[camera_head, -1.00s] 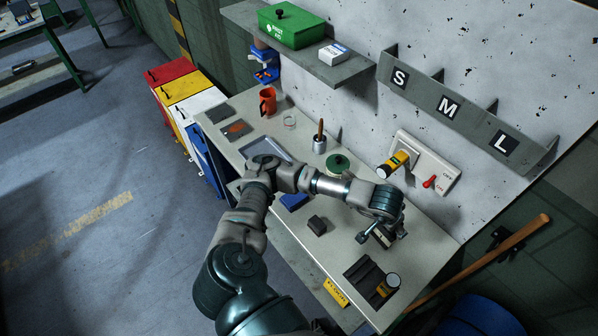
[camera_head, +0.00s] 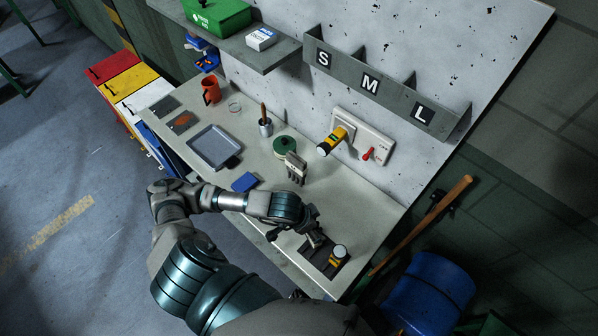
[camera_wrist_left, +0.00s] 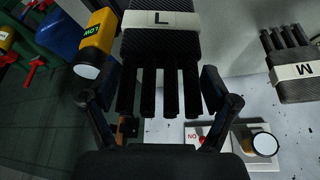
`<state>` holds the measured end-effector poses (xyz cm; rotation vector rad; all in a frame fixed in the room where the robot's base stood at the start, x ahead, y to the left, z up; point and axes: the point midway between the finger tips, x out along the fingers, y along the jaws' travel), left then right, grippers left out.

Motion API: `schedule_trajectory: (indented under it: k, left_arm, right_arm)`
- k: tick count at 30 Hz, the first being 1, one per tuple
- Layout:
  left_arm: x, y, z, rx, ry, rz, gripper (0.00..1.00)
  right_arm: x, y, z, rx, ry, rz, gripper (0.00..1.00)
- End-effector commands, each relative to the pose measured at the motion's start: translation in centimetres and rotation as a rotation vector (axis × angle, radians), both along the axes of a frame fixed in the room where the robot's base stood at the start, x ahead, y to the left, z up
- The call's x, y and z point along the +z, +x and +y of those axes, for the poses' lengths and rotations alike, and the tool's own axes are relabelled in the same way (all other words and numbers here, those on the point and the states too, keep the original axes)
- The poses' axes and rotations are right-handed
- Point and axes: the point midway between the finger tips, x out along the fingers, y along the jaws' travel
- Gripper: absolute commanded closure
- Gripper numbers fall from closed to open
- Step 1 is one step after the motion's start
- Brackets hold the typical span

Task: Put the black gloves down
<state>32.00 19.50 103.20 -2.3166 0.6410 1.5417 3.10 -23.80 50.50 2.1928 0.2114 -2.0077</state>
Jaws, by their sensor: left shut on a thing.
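My left gripper (camera_head: 312,226) is shut on a black glove (camera_head: 316,240) over the dark recess (camera_head: 318,262) at the bench's near right end. In the left wrist view, this glove (camera_wrist_left: 160,48) has a white band marked L and sits between the two fingers. I cannot tell whether it touches the recess. A glove marked M (camera_wrist_left: 293,68) shows at the right of the left wrist view. My right gripper is not in view.
A yellow torch (camera_head: 338,256) stands in the recess beside the held glove. Another yellow torch (camera_head: 332,141) and a red switch (camera_head: 368,154) are on the wall panel. The S, M, L rack (camera_head: 390,88) hangs above. A grey tray (camera_head: 214,148) lies left.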

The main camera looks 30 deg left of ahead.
Motion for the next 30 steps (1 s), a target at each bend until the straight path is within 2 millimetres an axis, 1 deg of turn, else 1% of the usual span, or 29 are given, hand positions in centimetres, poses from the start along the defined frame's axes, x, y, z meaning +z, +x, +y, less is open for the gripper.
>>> schedule_trajectory:
  k: [1,2,7,12,15,19,20,21,22,27,30]
  left_arm:
    - [-0.4,0.4,-0.1,0.001,-0.001,-0.005,0.54]
    - [-0.5,0.7,-0.1,0.002,-0.001,-0.005,0.54]
    - [-1.3,2.7,0.7,0.003,-0.004,-0.007,0.54]
    - [-1.6,4.1,1.5,0.009,-0.009,-0.006,0.54]
    - [-1.6,4.6,1.9,0.009,-0.011,-0.004,0.54]
    - [-1.6,5.2,2.0,0.003,-0.010,-0.002,0.54]
    - [-1.6,5.3,1.9,0.002,-0.010,-0.001,0.54]
    - [-0.9,6.5,2.1,0.007,-0.010,0.005,0.54]
    - [-0.8,7.3,2.3,0.007,-0.010,0.004,0.54]
    - [-0.8,11.5,2.8,0.005,-0.006,0.001,0.54]
    - [-1.1,13.6,3.3,0.005,-0.004,0.001,0.54]
  right_arm:
    - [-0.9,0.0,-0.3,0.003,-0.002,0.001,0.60]
    - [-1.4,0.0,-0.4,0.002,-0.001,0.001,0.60]
    - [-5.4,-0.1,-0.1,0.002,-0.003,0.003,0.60]
    - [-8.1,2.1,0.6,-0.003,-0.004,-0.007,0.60]
    - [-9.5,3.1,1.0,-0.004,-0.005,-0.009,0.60]
    - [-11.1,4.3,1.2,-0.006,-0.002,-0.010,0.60]
    - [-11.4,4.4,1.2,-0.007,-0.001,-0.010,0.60]
    - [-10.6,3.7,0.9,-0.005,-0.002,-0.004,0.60]
    - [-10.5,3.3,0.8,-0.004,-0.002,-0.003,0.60]
    - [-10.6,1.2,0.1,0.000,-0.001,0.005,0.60]
    - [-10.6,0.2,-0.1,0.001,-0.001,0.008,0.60]
